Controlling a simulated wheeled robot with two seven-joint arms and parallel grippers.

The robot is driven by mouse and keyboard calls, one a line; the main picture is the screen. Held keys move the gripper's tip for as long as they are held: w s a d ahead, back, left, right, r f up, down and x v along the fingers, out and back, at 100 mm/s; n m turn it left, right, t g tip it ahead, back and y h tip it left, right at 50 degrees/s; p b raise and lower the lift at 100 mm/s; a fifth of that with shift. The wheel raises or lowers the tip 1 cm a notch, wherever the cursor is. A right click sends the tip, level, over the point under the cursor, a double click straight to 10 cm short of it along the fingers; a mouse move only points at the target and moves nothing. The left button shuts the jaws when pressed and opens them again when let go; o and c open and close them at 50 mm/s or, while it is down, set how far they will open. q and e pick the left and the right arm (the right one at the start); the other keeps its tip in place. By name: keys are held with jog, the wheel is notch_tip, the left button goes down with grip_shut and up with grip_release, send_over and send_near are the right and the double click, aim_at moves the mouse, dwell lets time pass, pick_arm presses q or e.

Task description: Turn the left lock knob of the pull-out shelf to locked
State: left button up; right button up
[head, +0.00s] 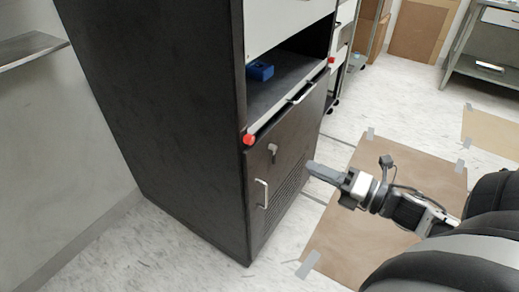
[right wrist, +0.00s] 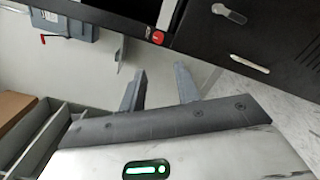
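The pull-out shelf (head: 290,97) is in a tall black cabinet, with a red lock knob at each front end. The left lock knob (head: 249,139) is at the near corner; it also shows in the right wrist view (right wrist: 158,37), too small to read its setting. The right lock knob (head: 331,61) is at the far end. My right gripper (head: 312,168) is in front of the cabinet, to the right of the left knob and apart from it. In the right wrist view its two fingers (right wrist: 158,88) are spread with nothing between them. My left gripper is not in view.
Below the shelf is a black door with a latch (head: 273,150) and a handle (head: 262,194). A blue object (head: 261,70) sits on the shelf. Brown sheets (head: 345,232) are taped to the floor. A metal bench (head: 488,70) stands at the far right.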

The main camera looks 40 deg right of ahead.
aim_at(252, 141)
jog(key=shift+n, duration=0.3)
jog(key=x, duration=1.5)
jog(key=shift+w+a+r+b, duration=0.15)
jog(key=shift+w+a+b, duration=0.05)
jog(key=shift+w+b, duration=0.15)
grip_shut()
